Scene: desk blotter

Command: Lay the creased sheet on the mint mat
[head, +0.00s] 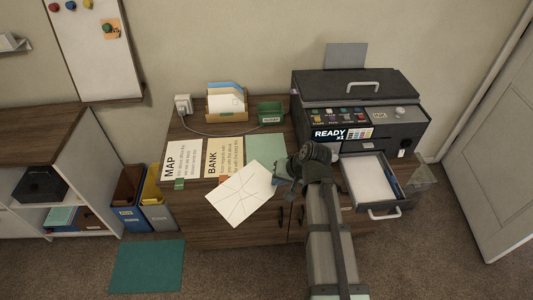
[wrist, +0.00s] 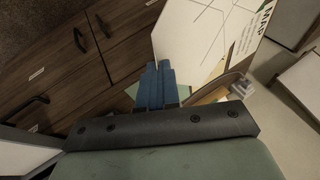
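The creased sheet (head: 240,193) is white with crossing fold lines. It hangs tilted over the desk's front edge, covering part of the BANK card and of the mint mat. In the wrist view the sheet (wrist: 200,35) reaches out beyond the fingertips. My gripper (head: 279,173) is at the sheet's right side; in the wrist view its blue fingers (wrist: 158,82) are close together on the sheet's edge. The mint mat (head: 265,146) lies on the desk, right of the BANK card, its front part hidden by the sheet and gripper.
The MAP card (head: 183,160) and BANK card (head: 225,155) lie left of the mint mat. A green box (head: 270,112) and a paper holder (head: 226,103) stand behind. A printer (head: 360,110) with an open drawer (head: 375,185) is at right. A teal mat (head: 147,267) lies on the floor.

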